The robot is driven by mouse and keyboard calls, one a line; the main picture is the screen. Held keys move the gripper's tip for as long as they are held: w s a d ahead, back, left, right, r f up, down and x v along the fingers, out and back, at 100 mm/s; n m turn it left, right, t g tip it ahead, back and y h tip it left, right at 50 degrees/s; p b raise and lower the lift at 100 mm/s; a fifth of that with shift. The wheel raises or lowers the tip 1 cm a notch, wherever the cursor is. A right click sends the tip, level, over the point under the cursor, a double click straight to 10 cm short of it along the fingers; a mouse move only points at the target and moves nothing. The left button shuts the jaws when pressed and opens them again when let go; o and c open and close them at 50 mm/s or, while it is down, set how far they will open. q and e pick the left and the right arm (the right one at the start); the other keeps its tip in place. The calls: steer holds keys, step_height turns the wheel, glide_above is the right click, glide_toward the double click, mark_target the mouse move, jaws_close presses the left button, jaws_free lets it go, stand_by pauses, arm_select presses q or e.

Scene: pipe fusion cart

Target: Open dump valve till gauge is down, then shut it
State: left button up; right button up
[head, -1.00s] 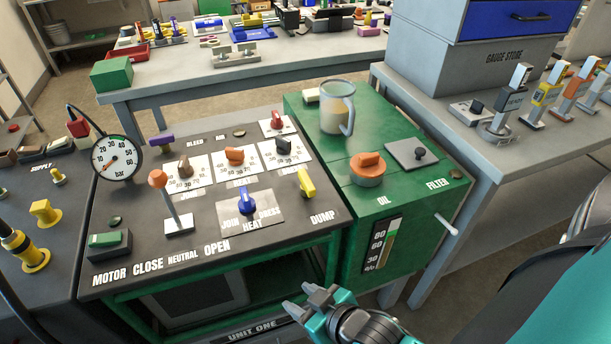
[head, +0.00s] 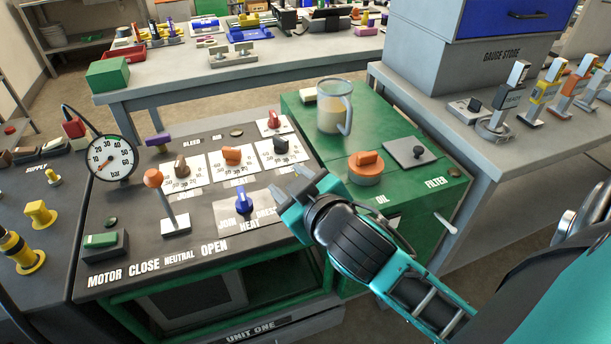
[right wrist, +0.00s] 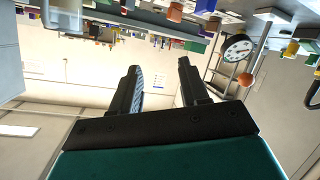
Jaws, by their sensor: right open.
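The round pressure gauge (head: 111,158) stands at the left of the black control panel in the head view. Its red needle points to the lower left, near the low end of the scale; the exact reading is too small to tell. The gauge also shows in the right wrist view (right wrist: 237,47). The yellow dump valve handle and its label are hidden behind my right gripper (head: 294,184) in the head view. That gripper is over the panel's right side, fingers apart; I cannot tell whether it touches the handle. My left gripper is not in view.
A blue heat knob (head: 241,201) sits just left of my right gripper. An orange-topped lever (head: 154,178) stands further left. On the green cabinet are a clear jug (head: 333,107) and an orange oil cap (head: 366,168).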

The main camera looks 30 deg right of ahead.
steer(key=w+a+r+n+t+y, duration=0.1)
steer(key=a+r+n+t+y, duration=0.3)
steer(key=r, duration=0.4)
steer(key=w+a+r+n+t+y, duration=0.25)
steer(key=r+n+y, duration=0.25)
steer(key=r, duration=0.3)
steer(key=s+a+n+g+y, duration=0.6)
steer(key=a+n+g+y, duration=0.6)
steer(key=n, duration=0.7)
steer(key=w+d+f+n+g+h, duration=0.2)
steer(key=d+f+n+g+h, duration=0.4)
steer(key=f+h, duration=0.5)
steer(key=w+d+f+m+t+h, duration=0.15)
steer(key=d+h, duration=0.35)
steer(key=d, duration=0.5)
steer(key=w+d+m+h, duration=0.25)
steer(key=d+h, duration=0.25)
steer(key=d, duration=0.4)
steer(key=shift+y, duration=0.3)
steer(key=x, duration=1.2)
steer(key=shift+s+d+f+b, duration=0.2)
steer(key=shift+f+b, duration=0.1)
steer(key=shift+f, duration=0.15)
